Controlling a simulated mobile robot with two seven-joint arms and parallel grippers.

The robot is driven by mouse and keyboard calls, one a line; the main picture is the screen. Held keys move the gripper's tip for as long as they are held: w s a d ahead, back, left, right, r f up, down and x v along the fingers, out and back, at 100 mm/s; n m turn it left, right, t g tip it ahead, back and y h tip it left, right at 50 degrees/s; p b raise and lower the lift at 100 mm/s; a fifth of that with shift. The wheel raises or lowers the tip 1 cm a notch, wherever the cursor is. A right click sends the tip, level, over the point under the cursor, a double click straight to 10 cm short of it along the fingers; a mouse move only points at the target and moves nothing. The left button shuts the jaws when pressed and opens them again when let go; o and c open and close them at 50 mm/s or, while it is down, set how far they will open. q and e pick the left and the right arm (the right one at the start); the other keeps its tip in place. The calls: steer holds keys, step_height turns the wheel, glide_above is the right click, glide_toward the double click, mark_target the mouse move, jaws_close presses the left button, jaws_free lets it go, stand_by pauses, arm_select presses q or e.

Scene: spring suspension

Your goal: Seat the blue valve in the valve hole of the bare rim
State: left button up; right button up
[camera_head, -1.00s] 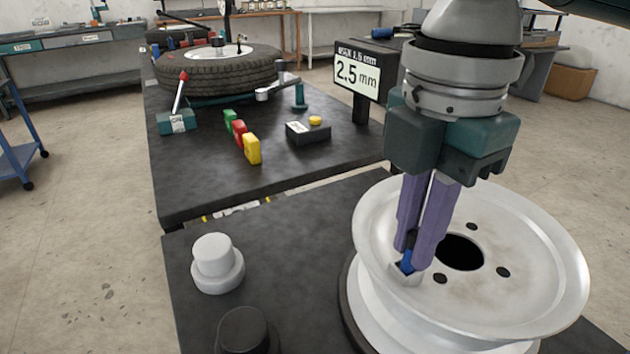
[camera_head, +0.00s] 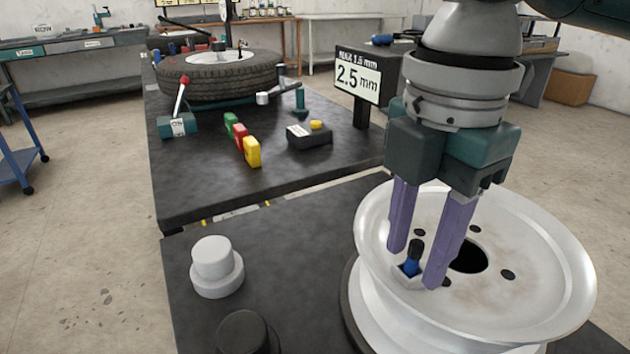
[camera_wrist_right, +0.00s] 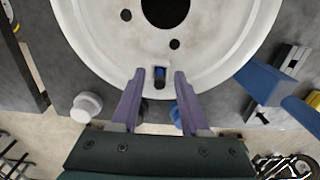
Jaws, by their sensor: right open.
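The bare rim (camera_head: 540,300) is a white metal wheel lying flat on a dark stand, with a large centre hole and several bolt holes. The blue valve (camera_head: 411,266), with a black cap, stands upright in a small pale square seat on the rim's near left part. In the right wrist view the valve (camera_wrist_right: 159,77) sits in that seat, just beyond the fingertips. My right gripper (camera_head: 412,267) is open, its two purple fingers on either side of the valve and apart from it. Whether the valve's base is fully down is hidden. My left gripper is not in view.
A white stepped cylinder (camera_head: 215,266) and a black one (camera_head: 243,332) stand left of the rim. Behind are a gauge display (camera_head: 358,82) reading 2.5 mm, coloured blocks (camera_head: 252,151) and a mounted tyre (camera_head: 220,77).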

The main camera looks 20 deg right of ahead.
mark_target(416, 242)
step_height(416, 242, up, 12)
steer(key=p, duration=0.2)
steer(key=shift+r, duration=0.15)
steer(key=shift+d, duration=0.1)
stand_by(0.4)
